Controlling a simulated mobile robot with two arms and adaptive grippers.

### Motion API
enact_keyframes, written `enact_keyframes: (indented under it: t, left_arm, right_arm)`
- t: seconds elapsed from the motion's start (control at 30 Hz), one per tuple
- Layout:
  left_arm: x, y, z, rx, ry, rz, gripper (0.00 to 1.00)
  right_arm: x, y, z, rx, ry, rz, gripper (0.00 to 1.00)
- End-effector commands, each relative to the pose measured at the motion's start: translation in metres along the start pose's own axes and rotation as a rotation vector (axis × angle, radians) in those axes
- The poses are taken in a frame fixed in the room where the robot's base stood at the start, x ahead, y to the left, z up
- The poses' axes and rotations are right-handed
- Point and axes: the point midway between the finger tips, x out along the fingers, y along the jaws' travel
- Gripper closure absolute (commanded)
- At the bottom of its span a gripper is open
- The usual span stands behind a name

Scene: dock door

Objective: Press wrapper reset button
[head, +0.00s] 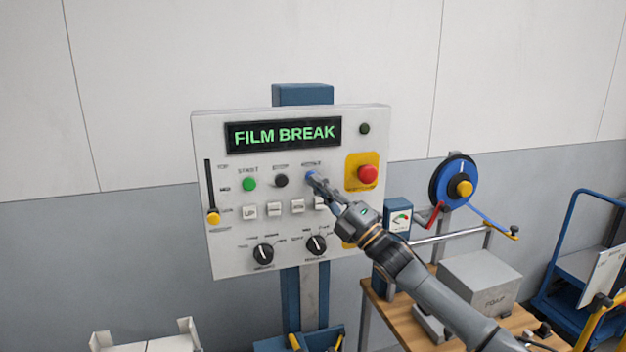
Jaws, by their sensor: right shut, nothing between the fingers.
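The wrapper control panel (225,240) is a pale upright board on a blue post. Its display (284,134) reads FILM BREAK in green letters. In the row below are a green button (249,184), a black button (281,181) and a blue button (310,176) under a label that looks like RESET. My right gripper (314,182) is shut and empty, its fingertips at the blue button and partly covering it. I cannot tell whether they touch it. My left gripper is not in view.
A red emergency button (368,174) on a yellow plate sits just right of the blue one. White keys (274,209), two black knobs (263,254) and a slider (213,217) are on the panel. A wooden bench (400,322) with a grey box (480,282) stands at right.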

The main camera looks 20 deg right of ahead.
Motion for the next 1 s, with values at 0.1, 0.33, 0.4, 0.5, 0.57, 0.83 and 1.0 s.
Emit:
enact_keyframes:
  t: [0.1,0.33,0.4,0.5,0.57,0.83,1.0]
  left_arm:
    - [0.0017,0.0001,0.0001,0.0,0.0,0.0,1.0]
    - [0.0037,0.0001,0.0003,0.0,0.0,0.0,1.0]
    - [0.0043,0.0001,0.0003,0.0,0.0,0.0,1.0]
    - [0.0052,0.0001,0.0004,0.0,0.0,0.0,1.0]
    - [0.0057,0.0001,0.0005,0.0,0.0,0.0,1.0]
    - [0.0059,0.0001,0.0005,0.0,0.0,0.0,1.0]
    - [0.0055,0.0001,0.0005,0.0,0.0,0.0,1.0]
  right_arm:
    - [0.001,-0.0013,0.0007,0.0,0.0,0.0,1.0]
    - [0.0027,-0.0032,0.0021,0.0,0.0,0.0,1.0]
    - [0.0033,-0.0035,0.0024,-0.001,0.0,0.0,1.0]
    - [0.0043,-0.004,0.0029,-0.001,0.0,0.0,1.0]
    - [0.0048,-0.0042,0.0033,-0.001,0.0,0.0,1.0]
    - [0.0056,-0.0043,0.0042,-0.001,0.0,0.0,1.0]
    - [0.0046,-0.0037,0.0037,0.0,0.0,0.0,1.0]
